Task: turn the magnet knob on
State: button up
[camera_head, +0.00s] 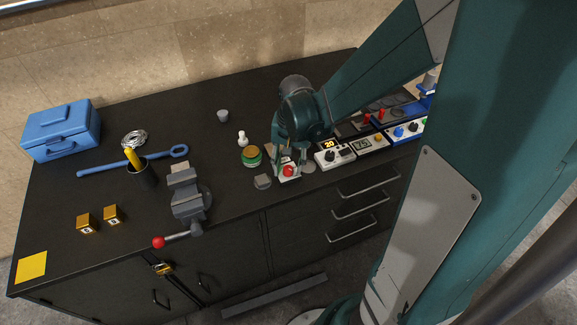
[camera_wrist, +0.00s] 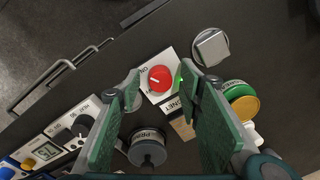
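The magnet knob is red with a white pointer line; it shows in the wrist view (camera_wrist: 160,79) and in the head view (camera_head: 289,171). It sits on a white panel (camera_wrist: 178,102) with a MAGNET label, partly hidden by a finger. My gripper (camera_wrist: 158,76) is open, with its green-padded fingers on either side of the knob in the wrist view. I see gaps between knob and fingers; whether the tips are down at its height I cannot tell. In the head view my gripper (camera_head: 291,158) is right over the panel, pointing down.
A grey square block (camera_wrist: 211,47) and a green-and-yellow round container (camera_wrist: 240,100) are close to the panel. A black PRESS knob (camera_wrist: 147,150) and display boxes (camera_head: 335,152) stand on the other side. A vise (camera_head: 187,195) is farther left. The bench front edge is near.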

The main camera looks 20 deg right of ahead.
aim_at(291, 169)
jog(key=shift+r, duration=0.1)
dwell(0.3)
notch_tip(291, 169, up, 12)
jog(key=shift+s+d, duration=0.2)
jog(key=shift+d, duration=0.1)
dwell(0.7)
dwell(0.5)
jog(key=s+a+r+n+t, duration=0.4)
jog(key=s+r+n+t, duration=0.2)
jog(key=s, duration=0.6)
jog(key=shift+s+r+n+t+h, duration=0.25)
jog(key=shift+r+n+t+h, duration=0.05)
jog(key=shift+r, duration=0.6)
jog(key=shift+a, duration=0.1)
dwell(3.2)
